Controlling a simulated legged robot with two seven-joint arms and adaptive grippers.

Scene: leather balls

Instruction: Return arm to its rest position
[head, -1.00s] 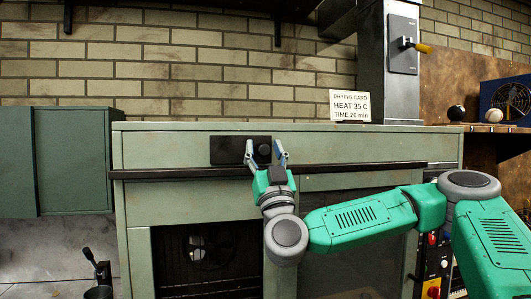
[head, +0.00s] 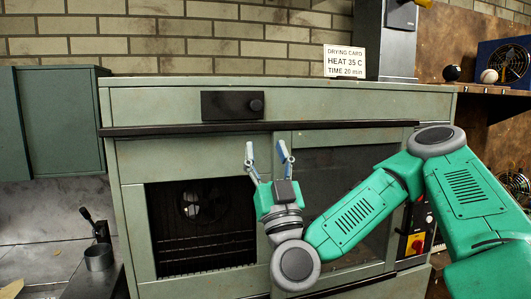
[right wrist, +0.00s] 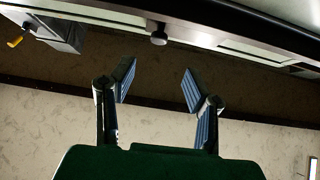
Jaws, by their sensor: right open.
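My right gripper (head: 268,160) is open and empty in the head view, in front of the green oven cabinet (head: 160,222). Its fingers point up, below the black handle bar (head: 180,130). In the right wrist view the two fingers (right wrist: 158,90) stand apart with nothing between them. My right arm comes in from the right side of the head view. My left gripper does not show.
A drying card (head: 344,62) stands on top of the cabinet. A dark ball (head: 452,73) and a pale ball (head: 489,76) rest on a shelf at the right, by a blue fan box (head: 510,62). A metal cup (head: 99,257) is at the lower left.

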